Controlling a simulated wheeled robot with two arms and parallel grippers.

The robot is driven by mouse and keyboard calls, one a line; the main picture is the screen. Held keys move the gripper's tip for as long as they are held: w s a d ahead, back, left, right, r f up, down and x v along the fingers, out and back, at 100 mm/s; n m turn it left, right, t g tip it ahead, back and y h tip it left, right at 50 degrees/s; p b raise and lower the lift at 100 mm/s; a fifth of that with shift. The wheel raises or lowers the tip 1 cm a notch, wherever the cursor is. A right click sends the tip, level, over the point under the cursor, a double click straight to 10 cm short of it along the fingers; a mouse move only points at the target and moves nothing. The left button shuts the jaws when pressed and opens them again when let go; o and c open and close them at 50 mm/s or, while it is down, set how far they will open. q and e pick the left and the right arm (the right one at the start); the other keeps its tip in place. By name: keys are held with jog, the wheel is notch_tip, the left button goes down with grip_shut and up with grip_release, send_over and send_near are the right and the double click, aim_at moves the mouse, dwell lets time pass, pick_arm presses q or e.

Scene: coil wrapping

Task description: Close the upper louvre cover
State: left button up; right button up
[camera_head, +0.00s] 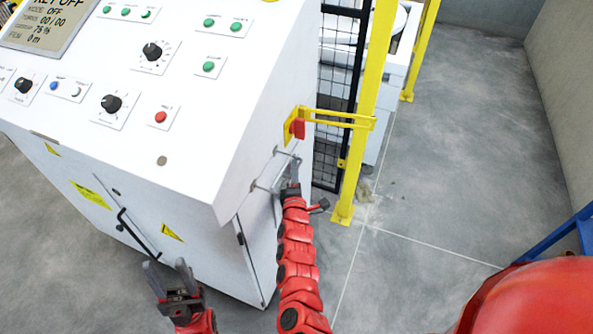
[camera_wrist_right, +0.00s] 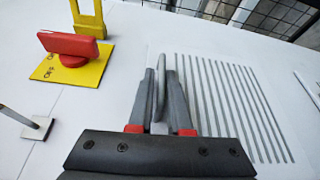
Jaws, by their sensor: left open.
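The white louvre cover (camera_wrist_right: 225,105), with a row of parallel grey slats, shows in the right wrist view on the cabinet's side. A slim grey upright handle (camera_wrist_right: 161,80) stands out at the slats' left. My right gripper (camera_wrist_right: 161,80) has its fingers close on both sides of this handle and appears shut on it. In the head view the right gripper (camera_head: 291,172) is at the cabinet's right side, below the red switch; the slats are hidden there. How far the cover stands open I cannot tell. My left gripper (camera_head: 170,278) is open and empty before the cabinet front.
A red rotary switch (camera_wrist_right: 68,45) on a yellow plate sits near the right gripper. A yellow post (camera_head: 362,130) and black mesh fence (camera_head: 335,110) stand just right of the white cabinet (camera_head: 215,130). Grey floor (camera_head: 450,180) is clear farther right.

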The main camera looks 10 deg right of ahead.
jog(key=o, duration=0.3)
jog(key=shift+w+a, duration=0.1)
jog(key=shift+a, duration=0.05)
jog(key=v, duration=1.7)
jog(key=shift+s, duration=0.3)
